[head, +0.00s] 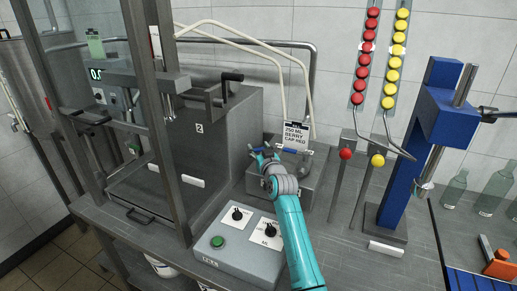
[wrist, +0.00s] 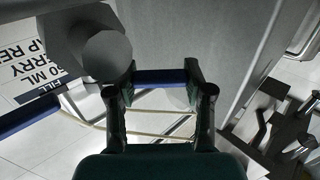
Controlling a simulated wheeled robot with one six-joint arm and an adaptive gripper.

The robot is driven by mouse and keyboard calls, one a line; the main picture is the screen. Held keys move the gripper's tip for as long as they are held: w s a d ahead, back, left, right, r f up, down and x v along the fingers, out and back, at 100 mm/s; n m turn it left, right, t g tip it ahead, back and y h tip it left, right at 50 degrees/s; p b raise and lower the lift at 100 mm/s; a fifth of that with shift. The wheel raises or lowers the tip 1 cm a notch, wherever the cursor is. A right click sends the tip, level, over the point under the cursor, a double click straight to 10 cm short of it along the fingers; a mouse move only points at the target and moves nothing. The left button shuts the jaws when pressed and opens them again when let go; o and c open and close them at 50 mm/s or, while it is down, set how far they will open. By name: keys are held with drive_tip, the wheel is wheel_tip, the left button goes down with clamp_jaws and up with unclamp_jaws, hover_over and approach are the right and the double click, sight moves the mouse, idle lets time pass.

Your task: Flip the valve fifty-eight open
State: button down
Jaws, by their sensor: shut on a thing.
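A valve handle with blue ends shows below the sign in the head view (head: 298,151). In the wrist view, one blue end (wrist: 160,77) lies between the fingers of my gripper (wrist: 160,88), and the other blue end (wrist: 28,116) sticks out to the left. A grey hub (wrist: 107,53) stands between the two ends. My gripper (head: 262,155) is shut on the near blue end, at the left of the valve in the head view. No number fifty-eight is readable on the valve, and my fingers hide part of the handle.
A sign reading 250 ML BERRY CAP RED (head: 297,135) hangs just behind. A control box (head: 239,250) with a green button and black knobs stands in front. A grey jacketed machine (head: 190,140) is at left; red and yellow knobbed levers (head: 346,154) and a blue press (head: 408,150) at right.

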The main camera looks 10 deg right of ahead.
drive_tip(key=shift+s+d+n+y, duration=0.1)
drive_tip(key=shift+s+n+y, duration=0.3)
drive_tip(key=shift+n+y, duration=0.6)
drive_tip(key=shift+s+f+g+y, duration=0.15)
drive_tip(key=shift+g+y, duration=0.25)
drive_tip(key=shift+y, duration=0.4)
drive_tip(key=shift+c, duration=2.1)
unclamp_jaws()
drive_tip(key=shift+s, duration=0.15)
drive_tip(key=v, duration=1.2)
